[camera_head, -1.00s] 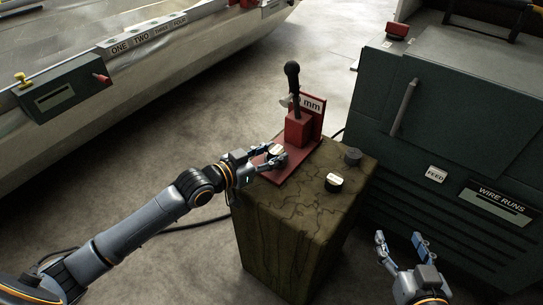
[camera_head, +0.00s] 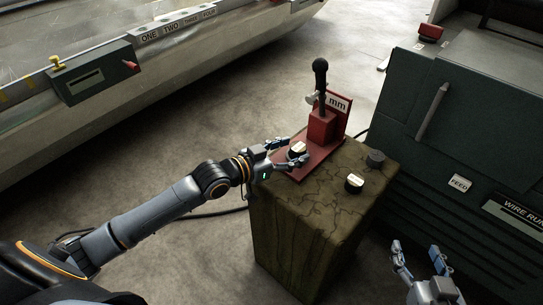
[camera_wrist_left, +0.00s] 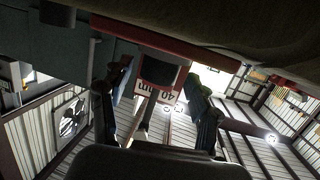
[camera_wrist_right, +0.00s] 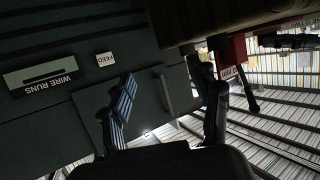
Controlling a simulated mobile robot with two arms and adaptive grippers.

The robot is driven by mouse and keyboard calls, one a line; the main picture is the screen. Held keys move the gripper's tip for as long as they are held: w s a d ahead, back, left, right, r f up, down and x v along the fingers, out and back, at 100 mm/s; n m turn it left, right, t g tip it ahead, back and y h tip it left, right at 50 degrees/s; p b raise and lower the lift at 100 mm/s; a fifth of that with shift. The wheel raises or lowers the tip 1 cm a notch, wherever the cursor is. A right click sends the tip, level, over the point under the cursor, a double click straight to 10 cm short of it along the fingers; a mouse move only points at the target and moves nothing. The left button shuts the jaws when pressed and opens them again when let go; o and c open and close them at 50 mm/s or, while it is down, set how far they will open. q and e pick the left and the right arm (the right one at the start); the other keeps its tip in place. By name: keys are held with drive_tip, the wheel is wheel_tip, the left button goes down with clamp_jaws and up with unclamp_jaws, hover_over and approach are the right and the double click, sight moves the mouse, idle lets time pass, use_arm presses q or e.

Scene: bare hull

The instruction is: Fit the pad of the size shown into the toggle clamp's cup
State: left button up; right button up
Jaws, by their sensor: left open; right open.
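The red toggle clamp (camera_head: 322,126) with its upright black handle (camera_head: 320,75) stands on a red base plate (camera_head: 318,160) on a wooden block. Its size sign (camera_head: 338,103) is partly hidden by the handle; in the left wrist view the sign (camera_wrist_left: 156,92) shows upside down and seems to read 40. A dark round pad with a pale top (camera_head: 298,147) is at the plate's near left, between the open fingers of my left gripper (camera_head: 292,152). I cannot tell whether they touch it. My right gripper (camera_head: 415,248) is open and empty, right of the block. The clamp's cup is not clear.
On the wooden block (camera_head: 310,215) stand a black pad with a pale label (camera_head: 355,184) and a dark grey round piece (camera_head: 375,159). A dark green cabinet (camera_head: 450,125) fills the right side. A metal hull (camera_head: 170,70) runs along the back left.

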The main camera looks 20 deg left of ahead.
use_arm(q)
drive_tip(key=p+v, duration=0.2)
drive_tip(key=v, duration=0.8)
drive_tip(key=shift+s, duration=0.1)
drive_tip(key=shift+s+a+r, duration=0.1)
drive_tip(key=shift+s+a, duration=0.15)
drive_tip(key=shift+s, duration=0.1)
use_arm(e)
drive_tip(key=s+d+f+g+h, duration=0.2)
drive_tip(key=s+d+f+g, duration=0.1)
drive_tip(key=s+f+g, duration=0.4)
drive_tip(key=s+f, duration=0.1)
drive_tip(key=s, duration=0.1)
drive_tip(key=shift+s+d, duration=0.4)
